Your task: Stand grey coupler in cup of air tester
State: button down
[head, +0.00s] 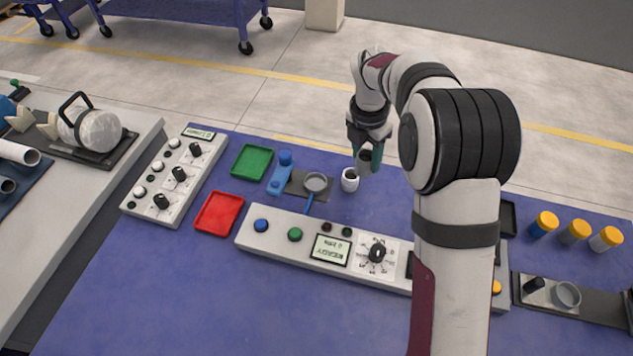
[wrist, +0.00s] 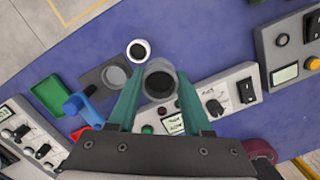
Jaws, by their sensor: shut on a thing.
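My gripper (head: 366,153) has teal fingers and is shut on the grey coupler (head: 364,161), held above the table. In the wrist view the coupler (wrist: 160,82) sits between the fingertips (wrist: 159,92), its round open end facing the camera. The cup (head: 316,182), a round grey dish, sits on a dark plate beside a blue clamp (head: 282,172); I take this for the air tester. The cup also shows in the wrist view (wrist: 115,76), left of the coupler. The coupler is apart from the cup, to its right in the head view.
A white coupler (head: 349,181) stands upright on the blue table, close beside the held one. A control panel (head: 330,248) lies in front. Green (head: 251,162) and red (head: 219,213) trays lie left. Another round cup (head: 567,295) and yellow-capped jars (head: 574,232) stand right.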

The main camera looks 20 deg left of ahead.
jog(key=a+f, duration=0.2)
jog(key=a, duration=0.1)
jog(key=a+f, duration=0.2)
jog(key=a, duration=0.2)
jog(key=a+f, duration=0.2)
jog(key=a, duration=0.1)
jog(key=shift+w+a+f, duration=0.25)
jog(key=shift+a, duration=0.15)
jog(key=shift+a+f, duration=0.25)
jog(key=shift+f, duration=1.9)
jog(key=shift+f, duration=0.1)
jog(key=shift+c, duration=1.7)
grip_release()
